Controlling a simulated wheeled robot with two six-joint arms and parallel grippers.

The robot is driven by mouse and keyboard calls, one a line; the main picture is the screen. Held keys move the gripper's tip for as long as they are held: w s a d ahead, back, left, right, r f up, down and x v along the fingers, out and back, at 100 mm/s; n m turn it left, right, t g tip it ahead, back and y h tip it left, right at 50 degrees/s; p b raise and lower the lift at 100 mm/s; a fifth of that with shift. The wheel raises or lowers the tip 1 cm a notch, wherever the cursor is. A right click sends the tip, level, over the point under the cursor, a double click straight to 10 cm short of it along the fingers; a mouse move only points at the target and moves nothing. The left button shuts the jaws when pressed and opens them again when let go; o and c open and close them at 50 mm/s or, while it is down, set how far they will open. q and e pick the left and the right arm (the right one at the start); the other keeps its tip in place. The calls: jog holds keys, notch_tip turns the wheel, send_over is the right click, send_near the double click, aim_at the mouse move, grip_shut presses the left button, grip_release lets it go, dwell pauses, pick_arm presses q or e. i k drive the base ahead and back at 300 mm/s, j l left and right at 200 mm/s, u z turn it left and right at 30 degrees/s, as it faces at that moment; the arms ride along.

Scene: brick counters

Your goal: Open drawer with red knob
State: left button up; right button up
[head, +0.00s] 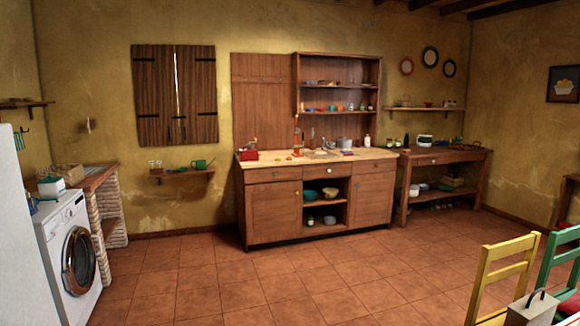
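A wooden counter cabinet (273,209) stands against the far wall, with a row of drawer fronts under its pale top. The left drawer front (262,176), the middle one (327,171) and the right one (382,166) all look shut. A wooden side table (468,155) to its right also has a drawer front (440,160), which looks shut. The knobs are too small to tell which one is red. Neither of my grippers is in view.
A wide tiled floor (250,285) lies clear before the cabinet. A white washing machine (75,255) stands at the left, beside a brick-legged counter (118,225). A yellow chair (503,250) and a green chair (562,250) stand at the front right.

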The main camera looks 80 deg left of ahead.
aim_at(364, 166)
jog(key=u, duration=2.05)
jog(key=i+u, duration=0.5)
jog(key=i, duration=1.8)
jog(key=i+l+z, duration=0.2)
jog(key=i, duration=0.4)
jog(key=i+z, duration=0.25)
jog(key=i, duration=0.35)
jog(key=i+j+z, duration=0.2)
jog(key=i, duration=0.45)
jog(key=i+z, duration=0.25)
jog(key=i, duration=0.35)
